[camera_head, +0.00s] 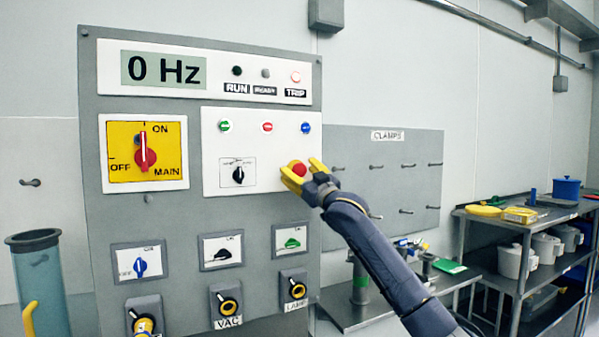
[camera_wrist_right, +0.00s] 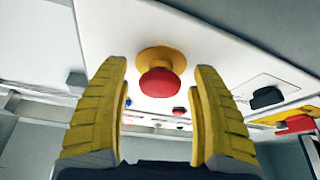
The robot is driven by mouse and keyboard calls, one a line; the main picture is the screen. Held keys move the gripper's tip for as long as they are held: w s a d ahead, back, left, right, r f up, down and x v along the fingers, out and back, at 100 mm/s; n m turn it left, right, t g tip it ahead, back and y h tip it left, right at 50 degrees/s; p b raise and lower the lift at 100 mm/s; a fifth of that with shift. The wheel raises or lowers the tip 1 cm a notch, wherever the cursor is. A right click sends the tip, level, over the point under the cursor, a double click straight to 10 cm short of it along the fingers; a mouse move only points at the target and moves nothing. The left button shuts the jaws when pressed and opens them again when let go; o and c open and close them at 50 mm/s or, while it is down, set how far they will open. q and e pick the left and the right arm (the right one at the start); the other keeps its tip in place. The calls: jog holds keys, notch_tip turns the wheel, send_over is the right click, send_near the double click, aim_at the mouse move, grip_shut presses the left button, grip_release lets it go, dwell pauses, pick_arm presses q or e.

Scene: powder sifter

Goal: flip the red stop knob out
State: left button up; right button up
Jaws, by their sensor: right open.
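The red stop knob (camera_head: 298,169) is a round red button on the white plate of the control panel. In the right wrist view the knob (camera_wrist_right: 161,83) shows a red head on a yellow round base. My right gripper (camera_head: 304,174) is at the knob, with its yellow fingers open on either side of it. In the right wrist view the right gripper's fingers (camera_wrist_right: 160,85) are spread, with the knob between and beyond their tips and a gap on both sides. I cannot tell exactly how deep the knob sits between them. My left gripper is not in view.
The grey panel (camera_head: 90,150) carries a display reading 0 Hz (camera_head: 163,70), a red main switch (camera_head: 145,158) and a black selector (camera_head: 239,174) left of the knob. Several smaller switches sit below. A clamp board (camera_head: 385,140) and a shelf rack (camera_head: 520,230) stand at right.

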grip_shut()
dwell(0.6)
